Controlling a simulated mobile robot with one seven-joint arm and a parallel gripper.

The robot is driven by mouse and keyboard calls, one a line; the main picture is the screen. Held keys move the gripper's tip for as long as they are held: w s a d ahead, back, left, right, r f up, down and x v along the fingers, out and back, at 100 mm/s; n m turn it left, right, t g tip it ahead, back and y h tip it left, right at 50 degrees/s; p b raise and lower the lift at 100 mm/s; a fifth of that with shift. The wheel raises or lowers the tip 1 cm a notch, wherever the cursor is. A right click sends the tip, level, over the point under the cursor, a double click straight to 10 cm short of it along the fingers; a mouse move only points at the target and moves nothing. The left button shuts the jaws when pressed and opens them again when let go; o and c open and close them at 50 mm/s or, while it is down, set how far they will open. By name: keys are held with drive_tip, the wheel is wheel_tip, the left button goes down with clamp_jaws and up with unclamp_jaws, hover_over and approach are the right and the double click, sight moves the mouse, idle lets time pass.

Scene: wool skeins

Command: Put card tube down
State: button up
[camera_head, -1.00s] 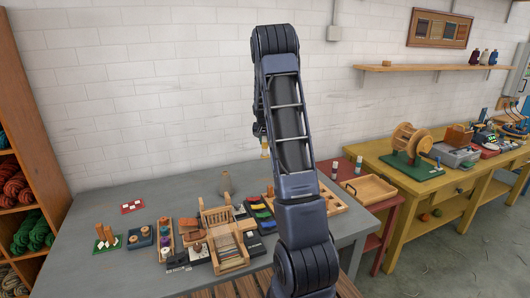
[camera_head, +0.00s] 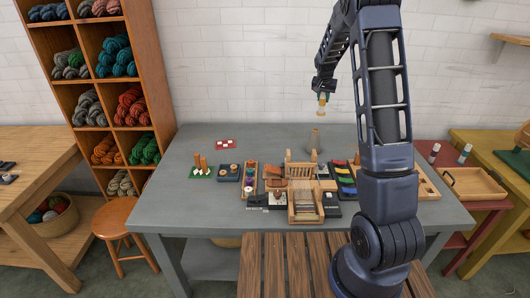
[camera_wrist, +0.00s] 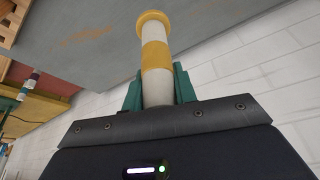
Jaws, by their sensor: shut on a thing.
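The card tube (camera_head: 322,104) is pale with yellow bands. It hangs roughly upright below my gripper (camera_head: 324,86), in the air in front of the white wall, above the back of the grey table (camera_head: 190,235). In the wrist view the card tube (camera_wrist: 155,58) sticks out from between the green fingers of my gripper (camera_wrist: 158,88), which are shut on it. Its far end is free and touches nothing that I can see. Its near end is hidden by the gripper body.
The table's back left is fairly clear. Two banded tubes stand near a wooden tray (camera_head: 474,183) on the red table.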

drive_tip(key=s+a+n+y, duration=0.1)
drive_tip(key=s+a, duration=0.1)
drive_tip(key=a, duration=1.2)
drive_tip(key=s+a+n, duration=0.2)
drive_tip(key=a, duration=1.3)
drive_tip(key=f, duration=1.9)
drive_tip(key=shift+w+d+f, duration=0.15)
drive_tip(key=shift+d+f, duration=0.1)
drive_tip(key=shift+f, duration=0.15)
drive_tip(key=shift+f, duration=0.1)
drive_tip(key=o, duration=0.9)
drive_tip(key=shift+o, duration=0.2)
